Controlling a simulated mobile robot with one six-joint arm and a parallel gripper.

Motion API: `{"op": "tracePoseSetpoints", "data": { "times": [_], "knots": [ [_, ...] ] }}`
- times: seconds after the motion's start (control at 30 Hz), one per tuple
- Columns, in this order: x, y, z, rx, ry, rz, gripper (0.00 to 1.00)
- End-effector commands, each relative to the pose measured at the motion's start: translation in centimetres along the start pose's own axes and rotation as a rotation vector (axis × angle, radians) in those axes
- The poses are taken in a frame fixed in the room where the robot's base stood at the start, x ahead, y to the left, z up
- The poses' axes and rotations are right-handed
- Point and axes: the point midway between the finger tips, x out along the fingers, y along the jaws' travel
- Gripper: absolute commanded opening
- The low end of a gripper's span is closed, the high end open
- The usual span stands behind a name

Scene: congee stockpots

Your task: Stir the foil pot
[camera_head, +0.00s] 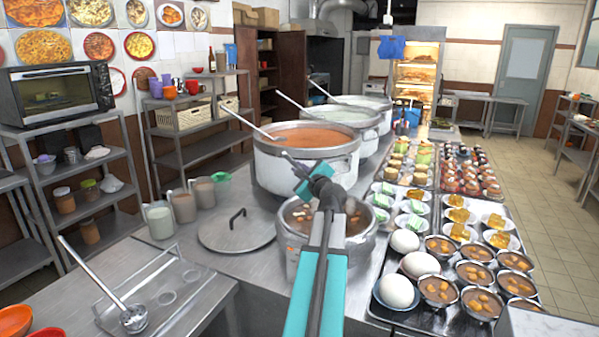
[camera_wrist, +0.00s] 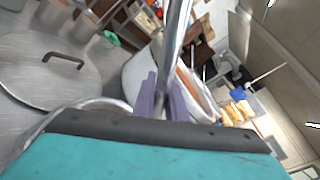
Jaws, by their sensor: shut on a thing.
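The foil pot (camera_head: 292,256) is a short silvery pot of brown soup with pale chunks, at the front of the steel counter. My gripper (camera_head: 298,170) is above it, and my arm crosses in front and hides part of the pot. In the wrist view my gripper's purple fingers (camera_wrist: 163,100) are shut on a shiny metal handle (camera_wrist: 178,35), which looks like a ladle's. The handle's lower end is hidden, so I cannot tell whether it is in the soup. Part of the pot's rim (camera_wrist: 85,106) shows behind the teal gripper body.
Three white stockpots with ladles stand behind, the nearest with orange soup (camera_head: 300,165). A round lid (camera_head: 215,238) lies left of the foil pot. Another ladle (camera_head: 133,318) rests on a tray at front left.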

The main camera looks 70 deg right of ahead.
Motion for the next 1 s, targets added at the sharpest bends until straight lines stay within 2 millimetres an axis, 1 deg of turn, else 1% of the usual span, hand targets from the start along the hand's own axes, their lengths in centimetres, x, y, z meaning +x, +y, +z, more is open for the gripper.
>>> {"op": "tracePoseSetpoints", "data": {
  "times": [0.03, 0.7, 1.0],
  "knots": [
    [0.0, -0.5, 0.5, -0.001, 0.000, -0.001, 0.00],
    [-0.3, -3.2, 3.5, -0.002, -0.001, -0.001, 0.00],
    [-0.3, -3.4, 3.6, -0.001, 0.000, -0.001, 0.00]
  ]
}}
